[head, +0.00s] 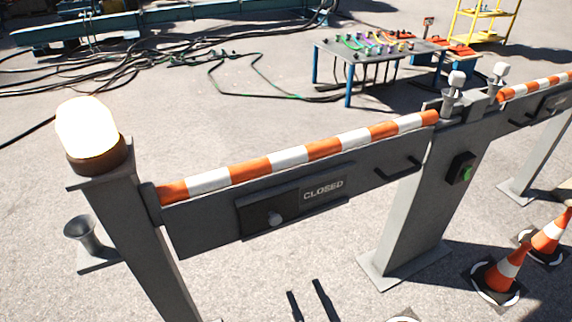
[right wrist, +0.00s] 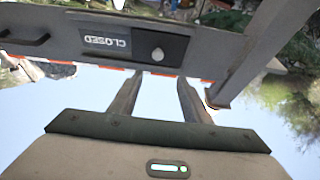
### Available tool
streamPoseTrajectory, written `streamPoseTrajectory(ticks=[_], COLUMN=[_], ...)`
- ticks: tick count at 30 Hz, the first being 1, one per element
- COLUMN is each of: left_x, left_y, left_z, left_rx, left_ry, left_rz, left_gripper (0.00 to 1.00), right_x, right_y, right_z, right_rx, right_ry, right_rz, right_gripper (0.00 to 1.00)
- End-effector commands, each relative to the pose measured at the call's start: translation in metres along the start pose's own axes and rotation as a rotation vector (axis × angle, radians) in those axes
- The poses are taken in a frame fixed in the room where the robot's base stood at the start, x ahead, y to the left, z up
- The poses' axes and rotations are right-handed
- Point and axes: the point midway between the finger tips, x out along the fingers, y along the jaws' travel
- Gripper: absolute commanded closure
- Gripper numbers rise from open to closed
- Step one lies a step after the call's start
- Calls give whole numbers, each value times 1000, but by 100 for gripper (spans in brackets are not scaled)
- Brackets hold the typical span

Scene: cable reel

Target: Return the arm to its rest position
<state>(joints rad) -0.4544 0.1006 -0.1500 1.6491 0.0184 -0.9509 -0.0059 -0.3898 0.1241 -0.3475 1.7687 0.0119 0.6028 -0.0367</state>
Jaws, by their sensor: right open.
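My right gripper (head: 308,300) shows at the bottom middle of the head view as two dark fingers, apart and with nothing between them. In the right wrist view its fingers (right wrist: 158,92) stand apart and empty, pointing toward the barrier gate (head: 360,160). The gate has an orange and white striped top bar, a dark panel with a CLOSED plate (head: 323,190) and a round knob (head: 274,218). The panel (right wrist: 135,43) appears upside down in the right wrist view. The gripper looks clear of the gate. My left gripper is not in view.
A post with a lit lamp (head: 88,135) stands at the left. A post with a green button (head: 467,173) stands right of the gate. Traffic cones (head: 505,270) stand at the lower right. Behind are a table (head: 385,60) with coloured parts and loose black cables (head: 110,65).

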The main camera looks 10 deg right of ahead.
Motion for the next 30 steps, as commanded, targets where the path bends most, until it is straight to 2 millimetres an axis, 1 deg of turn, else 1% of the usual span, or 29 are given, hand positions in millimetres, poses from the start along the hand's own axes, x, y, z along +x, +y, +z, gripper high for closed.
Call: streamPoseTrajectory(ticks=[2, 5, 8, 11, 14, 15, 17, 18, 20, 21, 23, 24, 25, 26, 27, 30], left_x=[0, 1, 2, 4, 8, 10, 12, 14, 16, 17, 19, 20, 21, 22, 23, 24], left_y=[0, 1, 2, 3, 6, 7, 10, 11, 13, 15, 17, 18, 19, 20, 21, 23], left_z=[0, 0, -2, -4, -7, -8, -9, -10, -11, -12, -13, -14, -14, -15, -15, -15], left_rx=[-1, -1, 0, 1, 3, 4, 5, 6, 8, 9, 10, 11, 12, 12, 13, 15], left_ry=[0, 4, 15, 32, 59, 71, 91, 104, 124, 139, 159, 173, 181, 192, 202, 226], left_rz=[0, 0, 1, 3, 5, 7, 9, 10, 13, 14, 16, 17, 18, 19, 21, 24], left_gripper=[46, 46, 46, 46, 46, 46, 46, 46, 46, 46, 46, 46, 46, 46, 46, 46], right_x=[0, -1, -5, -15, -35, -47, -68, -84, -112, -132, -163, -184, -200, -216, -236, -278], right_y=[0, 1, 3, 8, 15, 18, 22, 26, 30, 33, 36, 38, 39, 40, 40, 41], right_z=[1, 8, 26, 57, 100, 119, 148, 168, 194, 210, 231, 243, 251, 258, 266, 278], right_rx=[0, -1, -2, -4, -4, -3, -2, 0, 5, 9, 16, 21, 26, 31, 37, 51], right_ry=[-3, -28, -91, -203, -361, -435, -552, -633, -755, -835, -954, -1030, -1085, -1137, -1203, -1336], right_rz=[0, 2, 6, 14, 27, 33, 44, 52, 63, 72, 86, 94, 101, 107, 116, 132], right_gripper=[56, 56, 56, 56, 56, 56, 56, 56, 56, 56, 56, 56, 56, 56, 56, 56])
